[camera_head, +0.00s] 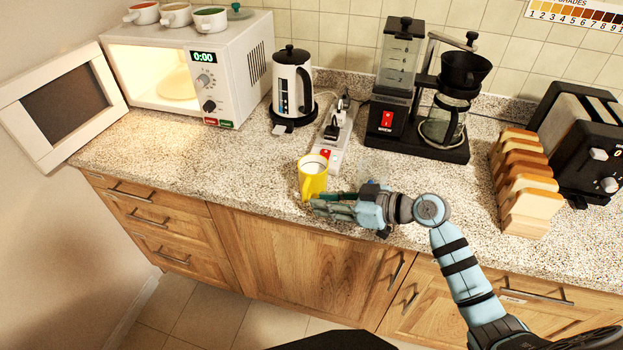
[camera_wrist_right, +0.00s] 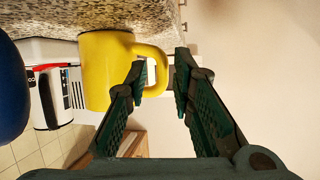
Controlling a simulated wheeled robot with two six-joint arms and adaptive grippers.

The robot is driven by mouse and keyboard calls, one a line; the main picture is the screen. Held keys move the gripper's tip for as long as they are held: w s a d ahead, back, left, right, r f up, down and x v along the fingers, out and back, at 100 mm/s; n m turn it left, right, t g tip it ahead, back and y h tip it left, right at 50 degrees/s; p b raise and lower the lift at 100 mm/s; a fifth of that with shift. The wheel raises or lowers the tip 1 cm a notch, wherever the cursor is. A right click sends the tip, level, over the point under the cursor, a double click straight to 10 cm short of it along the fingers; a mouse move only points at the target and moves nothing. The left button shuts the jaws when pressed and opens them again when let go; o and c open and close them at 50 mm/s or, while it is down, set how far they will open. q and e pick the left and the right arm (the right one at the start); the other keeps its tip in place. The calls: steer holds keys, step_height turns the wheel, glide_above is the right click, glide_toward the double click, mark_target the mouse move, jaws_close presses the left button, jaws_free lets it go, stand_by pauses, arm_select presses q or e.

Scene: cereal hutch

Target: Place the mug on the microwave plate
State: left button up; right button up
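The yellow mug (camera_head: 313,181) stands upright near the front edge of the counter, below the power strip. In the right wrist view the mug (camera_wrist_right: 102,75) has its handle (camera_wrist_right: 155,62) turned toward my right gripper. My right gripper (camera_head: 318,207) is at the mug's front side; it also shows in the wrist view (camera_wrist_right: 163,80). Its two fingers are apart, with the handle reaching between the tips and one fingertip by the handle's loop. Contact is unclear. The microwave plate (camera_head: 177,88) lies inside the lit, open microwave (camera_head: 233,74) at the back left. My left gripper is out of view.
The microwave door (camera_head: 68,105) hangs open to the left. Bowls (camera_head: 177,14) sit on top of the microwave. A kettle (camera_head: 291,84), power strip (camera_head: 331,140), coffee maker (camera_head: 393,95), bread rack (camera_head: 522,190) and toaster (camera_head: 590,140) line the counter. The counter before the microwave (camera_head: 170,150) is clear.

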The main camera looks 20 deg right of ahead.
mark_target(304, 203)
steer(key=x, duration=0.6)
steer(key=shift+a+r+p, duration=0.15)
steer(key=shift+r+p, duration=0.1)
steer(key=shift+p, duration=0.1)
steer(key=shift+s, duration=0.1)
jaws_close()
